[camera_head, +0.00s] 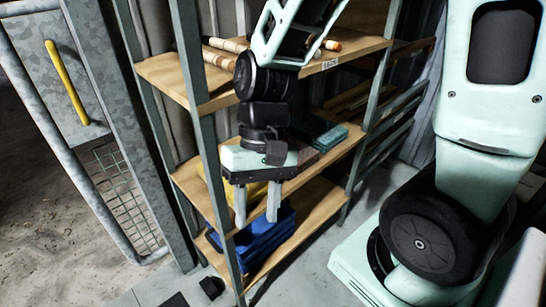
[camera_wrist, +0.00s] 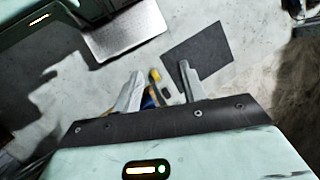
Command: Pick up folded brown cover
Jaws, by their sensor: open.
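A folded reddish-brown cloth (camera_head: 308,154), likely the brown cover, lies on the middle shelf in the head view. It is partly hidden behind my wrist, and I cannot make it out in the wrist view. My gripper (camera_head: 257,212) is open and empty, its fingers pointing down in front of the shelf unit. It is to the left of the brown cloth and nearer the camera. In the wrist view, my gripper (camera_wrist: 160,84) shows two spread fingers with nothing held between them.
A teal folded cloth (camera_head: 328,136) lies beside the brown one. Rolls (camera_head: 220,58) lie on the top shelf (camera_head: 172,76). Metal posts (camera_head: 213,180) edge the shelves. A dark mat (camera_wrist: 198,53) lies on the floor.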

